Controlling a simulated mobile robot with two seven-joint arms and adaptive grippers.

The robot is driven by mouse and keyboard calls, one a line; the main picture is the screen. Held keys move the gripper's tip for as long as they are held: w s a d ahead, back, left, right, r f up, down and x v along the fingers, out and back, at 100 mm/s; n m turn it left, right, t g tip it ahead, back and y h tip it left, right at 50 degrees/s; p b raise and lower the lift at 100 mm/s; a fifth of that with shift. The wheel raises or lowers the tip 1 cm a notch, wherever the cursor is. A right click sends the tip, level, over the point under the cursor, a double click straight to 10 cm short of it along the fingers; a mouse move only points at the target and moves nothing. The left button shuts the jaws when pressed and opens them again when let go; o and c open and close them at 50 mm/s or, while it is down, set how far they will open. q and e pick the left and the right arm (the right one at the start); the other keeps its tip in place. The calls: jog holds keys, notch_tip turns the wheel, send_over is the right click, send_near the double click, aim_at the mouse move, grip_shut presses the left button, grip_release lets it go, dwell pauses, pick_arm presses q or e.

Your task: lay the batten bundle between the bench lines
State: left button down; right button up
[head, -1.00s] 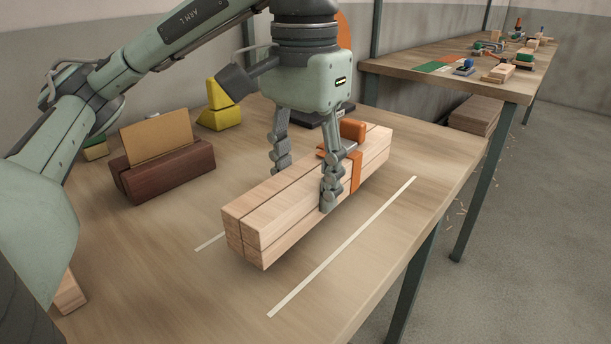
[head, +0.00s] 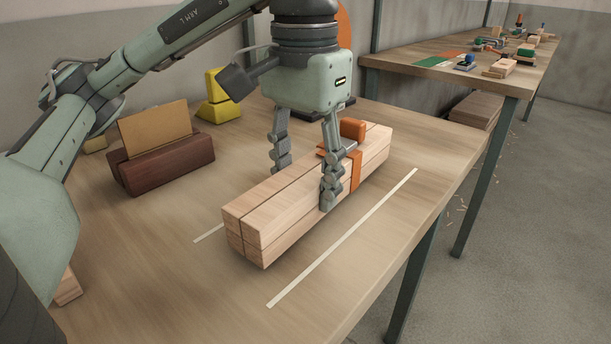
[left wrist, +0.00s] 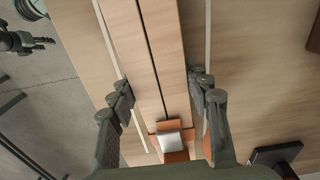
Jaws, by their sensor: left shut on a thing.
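The batten bundle (head: 285,205) is several pale wooden battens held by an orange strap (head: 355,172) with an orange block on top. My left gripper (head: 305,180) is shut across the bundle, one finger on each long side near the strap. The bundle lies level, low over the bench, between two pale bench lines. The right line (head: 340,240) is in full view; the left line (head: 208,234) is mostly hidden behind the bundle. The left wrist view shows a line on each side of the bundle (left wrist: 155,60). Contact with the bench is unclear. My right gripper (left wrist: 42,42) appears small at that view's edge.
A dark red-brown block with a tan board (head: 160,160) stands left on the bench (head: 150,270). Yellow blocks (head: 217,100) are behind it. A second bench (head: 430,75) with small items stands at the back right. Bare bench lies right of the bundle.

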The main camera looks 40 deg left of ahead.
pick_arm(q)
jog(key=shift+s+d+f+b, duration=0.1)
jog(key=shift+f+b, duration=0.5)
jog(key=shift+f, duration=0.05)
jog(key=c, duration=0.6)
grip_release()
jog(key=shift+c, duration=0.2)
jog(key=shift+f, duration=0.1)
jog(key=shift+r, duration=4.2)
jog(key=shift+s, duration=0.1)
